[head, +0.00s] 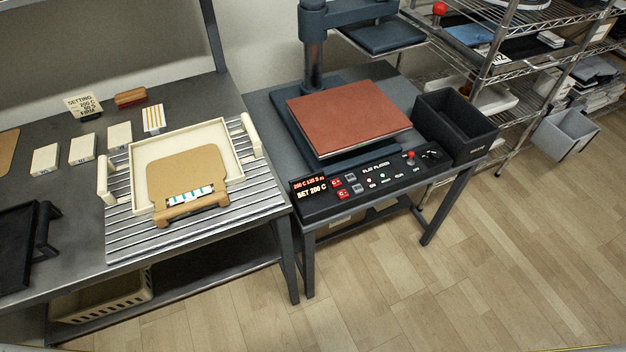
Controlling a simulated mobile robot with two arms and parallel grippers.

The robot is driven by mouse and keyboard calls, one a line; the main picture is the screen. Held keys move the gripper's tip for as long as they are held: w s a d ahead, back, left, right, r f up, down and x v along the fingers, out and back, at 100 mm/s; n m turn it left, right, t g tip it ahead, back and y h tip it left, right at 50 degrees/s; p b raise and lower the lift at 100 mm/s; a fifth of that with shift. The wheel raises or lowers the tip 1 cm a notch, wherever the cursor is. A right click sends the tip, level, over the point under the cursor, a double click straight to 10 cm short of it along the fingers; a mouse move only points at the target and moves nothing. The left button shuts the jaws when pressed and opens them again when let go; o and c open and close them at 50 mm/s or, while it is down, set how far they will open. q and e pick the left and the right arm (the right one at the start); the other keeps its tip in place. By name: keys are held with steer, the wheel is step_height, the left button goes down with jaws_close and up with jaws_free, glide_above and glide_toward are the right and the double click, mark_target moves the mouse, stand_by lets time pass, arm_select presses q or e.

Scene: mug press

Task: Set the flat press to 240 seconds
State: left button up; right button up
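The flat press (347,112) stands on the right-hand table, with a reddish-brown lower plate and a dark upper plate (383,38) swung up and back on its column. Its sloped control panel (376,180) faces the front edge. A lit red display (311,188) at the panel's left end shows "SET 200 C" on its lower line; the upper line is too small to read surely. Red-lit buttons (342,194) and other small buttons sit beside it, with a red knob (410,154) farther right. Neither of my grippers is in view.
A setting card (83,105) stands at the back of the left table. A cream tray (188,142) with a tan board sits on a slatted rack. A black bin (455,125) stands right of the press. Wire shelves are at the right; the floor in front is clear.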

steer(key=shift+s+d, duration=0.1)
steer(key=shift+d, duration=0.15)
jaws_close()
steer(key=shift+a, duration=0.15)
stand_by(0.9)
